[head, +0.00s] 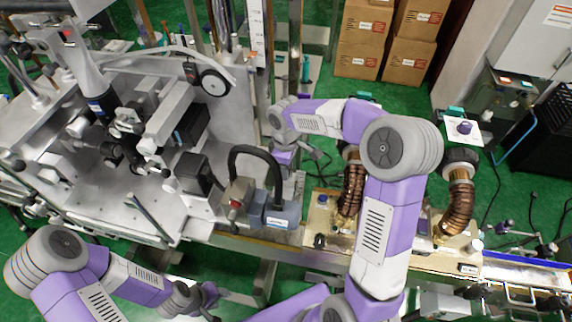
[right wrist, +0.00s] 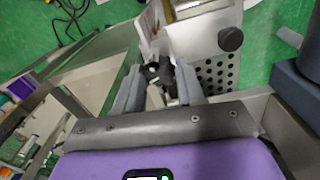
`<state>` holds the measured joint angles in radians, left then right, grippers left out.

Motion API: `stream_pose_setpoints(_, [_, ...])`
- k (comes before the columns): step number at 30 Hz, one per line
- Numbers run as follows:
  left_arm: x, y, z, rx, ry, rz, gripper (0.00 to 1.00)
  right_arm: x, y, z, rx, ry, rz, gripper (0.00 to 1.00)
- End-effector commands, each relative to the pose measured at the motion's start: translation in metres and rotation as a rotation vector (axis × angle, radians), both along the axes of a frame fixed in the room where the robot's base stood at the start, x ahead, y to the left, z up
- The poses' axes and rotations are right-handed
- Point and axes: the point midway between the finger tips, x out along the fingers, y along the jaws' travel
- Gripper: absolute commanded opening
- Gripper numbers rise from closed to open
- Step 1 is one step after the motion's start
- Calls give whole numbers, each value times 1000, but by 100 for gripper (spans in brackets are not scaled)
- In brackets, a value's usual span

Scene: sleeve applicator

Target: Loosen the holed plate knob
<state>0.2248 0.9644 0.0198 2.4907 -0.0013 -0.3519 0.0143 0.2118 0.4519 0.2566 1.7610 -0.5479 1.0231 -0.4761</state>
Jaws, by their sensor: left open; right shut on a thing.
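A black knob (right wrist: 157,72) sits between the fingertips of my right gripper (right wrist: 158,82) in the right wrist view, and the gripper is shut on it. The silver holed plate (right wrist: 217,78), with rows of round holes, is just to the right of the fingers. A second dark round knob (right wrist: 230,38) sits above the holes, apart from the gripper. In the head view my right wrist reaches down right of the grey machine block, and the held knob and the fingertips cannot be made out there. My left gripper (head: 212,293) is open and empty at the lower left.
The large silver machine (head: 110,200) fills the left side. A blue-grey block (head: 283,212) with a thick black hose stands close to my right wrist. A conveyor with copper-coloured ribbed hoses (head: 457,205) runs to the right. Cardboard boxes (head: 362,45) stand at the back on green floor.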

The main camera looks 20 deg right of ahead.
Motion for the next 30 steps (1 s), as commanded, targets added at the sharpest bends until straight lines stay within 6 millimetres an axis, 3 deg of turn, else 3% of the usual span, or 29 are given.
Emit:
stream_pose_setpoints(15, [0, 0, 19, 0, 0, 0, 43, 1, 0, 3, 0, -4, 442, 8])
stream_pose_setpoints(30, [0, 0, 25, 0, 0, 0, 43, 2, 0, 2, 0, -7, 614, 8])
